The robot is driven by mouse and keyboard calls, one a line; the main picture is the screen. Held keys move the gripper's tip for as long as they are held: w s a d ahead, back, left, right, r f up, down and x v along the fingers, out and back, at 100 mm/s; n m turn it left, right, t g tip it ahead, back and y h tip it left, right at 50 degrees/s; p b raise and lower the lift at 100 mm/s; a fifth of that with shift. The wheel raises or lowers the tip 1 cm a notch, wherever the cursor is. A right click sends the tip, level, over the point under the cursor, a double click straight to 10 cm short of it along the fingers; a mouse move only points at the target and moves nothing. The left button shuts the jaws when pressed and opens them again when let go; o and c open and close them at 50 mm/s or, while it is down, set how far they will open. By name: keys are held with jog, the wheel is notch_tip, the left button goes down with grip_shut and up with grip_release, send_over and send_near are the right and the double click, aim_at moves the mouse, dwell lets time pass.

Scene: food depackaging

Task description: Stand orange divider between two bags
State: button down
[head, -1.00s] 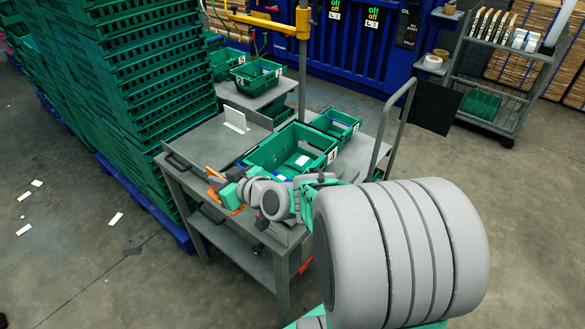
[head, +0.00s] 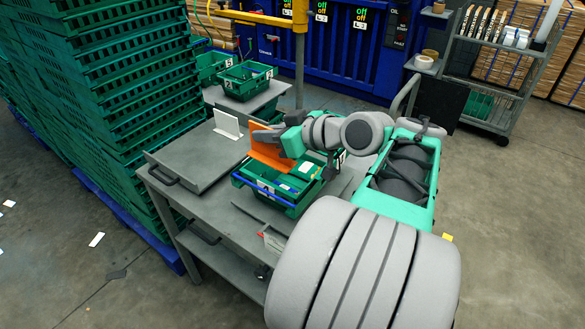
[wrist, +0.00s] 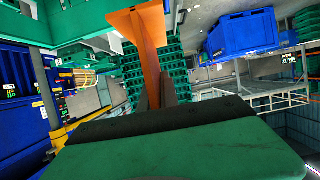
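The orange divider (head: 270,155) is an upright flat panel at the far left of the green crate (head: 262,204), held over or partly in it. I cannot tell whether its lower edge touches anything. My gripper (head: 266,137) is shut on its upper part. In the wrist view the divider (wrist: 150,50) stands up between the two dark fingers (wrist: 156,95). Inside the crate lie small packs with pale labels (head: 285,187), partly hidden by the divider and my arm. I cannot make out the two bags clearly.
The crate stands on a grey workbench (head: 190,165). A white card (head: 226,123) stands on the bench behind. Smaller green crates (head: 246,80) sit on a stand at the back. Tall green crate stacks (head: 120,110) rise at the left. The bench's left part is clear.

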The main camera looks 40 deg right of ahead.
jog(key=w+d+f, duration=0.4)
jog(key=d+f, duration=0.6)
jog(key=f, duration=0.1)
jog(key=shift+w+f+p, duration=0.25)
jog(key=shift+f+p, duration=0.05)
jog(key=shift+p, duration=0.15)
jog(key=shift+f+b, duration=0.45)
jog(key=shift+b, duration=0.05)
jog(key=shift+f, duration=0.2)
jog(key=c, duration=1.6)
grip_release()
